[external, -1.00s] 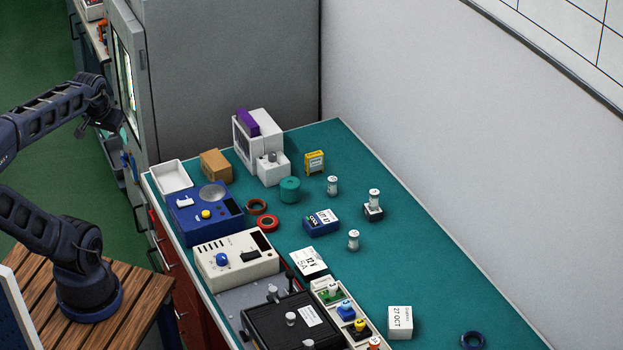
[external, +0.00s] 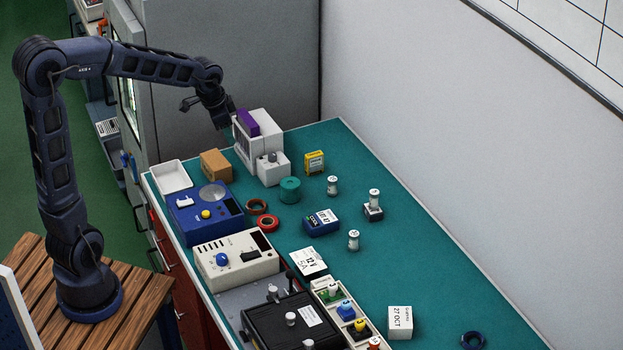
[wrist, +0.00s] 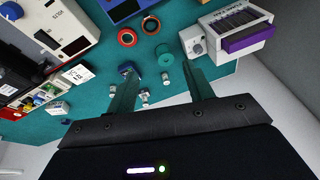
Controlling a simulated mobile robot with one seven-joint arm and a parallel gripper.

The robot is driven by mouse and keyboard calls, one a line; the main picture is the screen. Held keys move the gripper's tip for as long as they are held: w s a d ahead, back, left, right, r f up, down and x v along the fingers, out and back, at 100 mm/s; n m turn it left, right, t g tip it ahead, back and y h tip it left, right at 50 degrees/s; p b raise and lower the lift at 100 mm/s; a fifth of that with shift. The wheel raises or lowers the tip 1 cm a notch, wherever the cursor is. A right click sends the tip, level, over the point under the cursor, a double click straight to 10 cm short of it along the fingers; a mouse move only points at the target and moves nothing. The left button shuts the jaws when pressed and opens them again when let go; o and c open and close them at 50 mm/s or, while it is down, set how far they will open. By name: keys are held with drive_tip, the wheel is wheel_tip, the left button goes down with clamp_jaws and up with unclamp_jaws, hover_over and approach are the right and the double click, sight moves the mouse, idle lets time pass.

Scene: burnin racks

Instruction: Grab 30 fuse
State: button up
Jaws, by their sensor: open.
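Several small white cylindrical fuses with labels stand on the teal bench. In the external view one fuse (external: 332,185) is near the yellow block, one fuse (external: 374,196) stands on a small black block, and another fuse (external: 353,240) is nearer. Their numbers are too small to read. My gripper (external: 228,120) is above the bench's back left, beside the white cabinet (external: 266,128). In the wrist view my gripper (wrist: 160,70) is open and empty. A fuse (wrist: 167,87) shows between its fingers, well beyond them, with another fuse (wrist: 143,95) close by.
A teal roll (external: 290,190), red ring (external: 267,224), blue box (external: 321,222) and yellow block (external: 314,162) surround the fuses. Instruments and a black case (external: 300,325) fill the left side. The bench's right side is mostly clear.

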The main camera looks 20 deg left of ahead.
drive_tip(key=w+d+f+m+g+h, duration=0.15)
drive_tip(key=d+f, duration=0.25)
drive_tip(key=d, duration=0.4)
drive_tip(key=d+f+m, duration=0.3)
drive_tip(key=d+f, duration=0.1)
drive_tip(key=d, duration=0.3)
drive_tip(key=m+g+h, duration=0.2)
drive_tip(key=m, duration=0.2)
approach(351, 233)
drive_tip(key=x, duration=0.3)
drive_tip(key=shift+y, duration=0.25)
drive_tip(key=x, duration=0.9)
drive_tip(key=shift+d+f, duration=0.25)
drive_tip(key=c, duration=1.1)
